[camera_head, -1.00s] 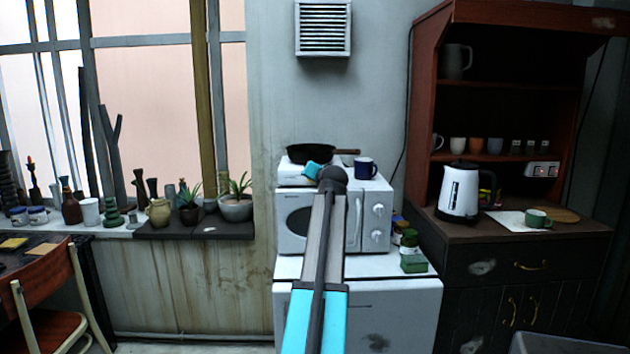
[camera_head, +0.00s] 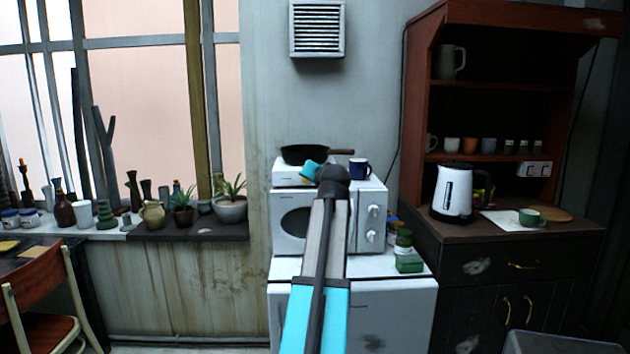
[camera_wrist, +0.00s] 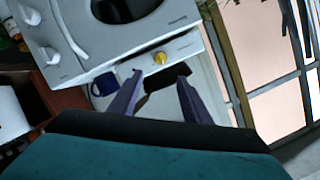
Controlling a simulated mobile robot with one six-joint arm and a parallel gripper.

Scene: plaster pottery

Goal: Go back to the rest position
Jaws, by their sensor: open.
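My gripper (camera_wrist: 160,76) is open in the wrist view, with its two dark fingers apart and nothing between them. In the head view my arm reaches forward to the white microwave (camera_head: 370,213), and the fingers are hidden behind my wrist. The wrist view is tilted nearly upside down. There the fingers lie close to a small white hotplate (camera_wrist: 140,68) with a yellow knob (camera_wrist: 160,58); a dark pan (camera_wrist: 165,93) shows partly between the fingers.
The black pan (camera_head: 305,154) sits on the hotplate, with a blue mug (camera_head: 360,168) to its right on the microwave. Green tins (camera_head: 408,262) stand beside the microwave. A kettle (camera_head: 453,190) stands on the right cabinet; plants (camera_head: 231,205) line the left windowsill.

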